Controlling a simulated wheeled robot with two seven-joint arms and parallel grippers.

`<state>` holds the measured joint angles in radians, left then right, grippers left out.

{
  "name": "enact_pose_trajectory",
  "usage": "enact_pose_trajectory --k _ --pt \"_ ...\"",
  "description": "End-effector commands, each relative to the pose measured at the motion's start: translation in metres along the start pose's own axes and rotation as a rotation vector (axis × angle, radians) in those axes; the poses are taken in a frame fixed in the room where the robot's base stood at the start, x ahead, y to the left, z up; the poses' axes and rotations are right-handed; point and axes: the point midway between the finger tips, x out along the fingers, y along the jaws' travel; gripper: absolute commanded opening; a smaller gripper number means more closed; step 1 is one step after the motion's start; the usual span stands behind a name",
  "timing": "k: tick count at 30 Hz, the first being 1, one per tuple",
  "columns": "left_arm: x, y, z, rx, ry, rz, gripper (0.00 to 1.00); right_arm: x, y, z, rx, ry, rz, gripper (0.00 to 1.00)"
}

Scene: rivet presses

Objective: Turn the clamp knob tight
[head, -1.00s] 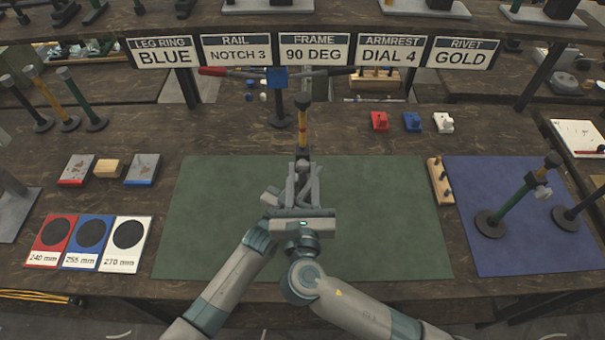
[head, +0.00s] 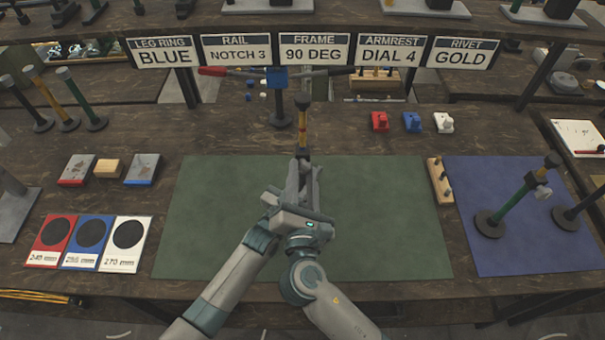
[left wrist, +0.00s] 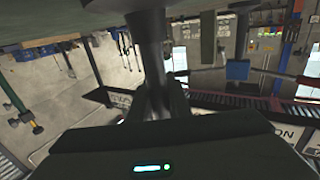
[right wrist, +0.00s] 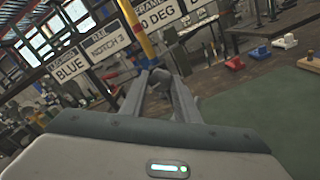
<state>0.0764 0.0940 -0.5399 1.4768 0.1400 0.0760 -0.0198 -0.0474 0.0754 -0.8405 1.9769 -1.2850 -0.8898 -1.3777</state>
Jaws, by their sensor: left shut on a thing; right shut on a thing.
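A yellow post (head: 303,130) with a dark cap and dark collar stands out above my grippers at the middle of the table. My right gripper (head: 303,172) is shut at the post's lower end. In the right wrist view, its fingers (right wrist: 158,88) close around a small grey part at the post, which may be the clamp knob; the knob is mostly hidden. My left gripper (head: 272,196) is close beside and partly behind the right one. In the left wrist view a dark upright shaft (left wrist: 150,50) stands between its dark fingers; what it grips is hard to tell.
A green mat (head: 380,220) lies below, largely clear. A blue mat (head: 500,255) at right bears a green post (head: 520,205). A wooden peg block (head: 440,181) stands between them. Signs (head: 315,50) and a red-handled bar (head: 230,72) stand behind the post.

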Motion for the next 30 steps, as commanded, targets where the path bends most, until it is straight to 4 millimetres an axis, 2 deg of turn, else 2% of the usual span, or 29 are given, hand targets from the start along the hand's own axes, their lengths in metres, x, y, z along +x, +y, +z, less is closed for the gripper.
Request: enact_pose_trajectory --k 21,30 --pt "-0.0006 0.0002 0.0023 -0.001 -0.005 0.000 0.00 -0.0004 0.0000 -0.0002 0.676 0.000 -0.001 0.06" --pt "-0.0006 0.0002 0.0022 -0.001 -0.004 0.000 0.00 -0.0003 0.0006 -0.0002 0.874 0.000 0.001 0.06"
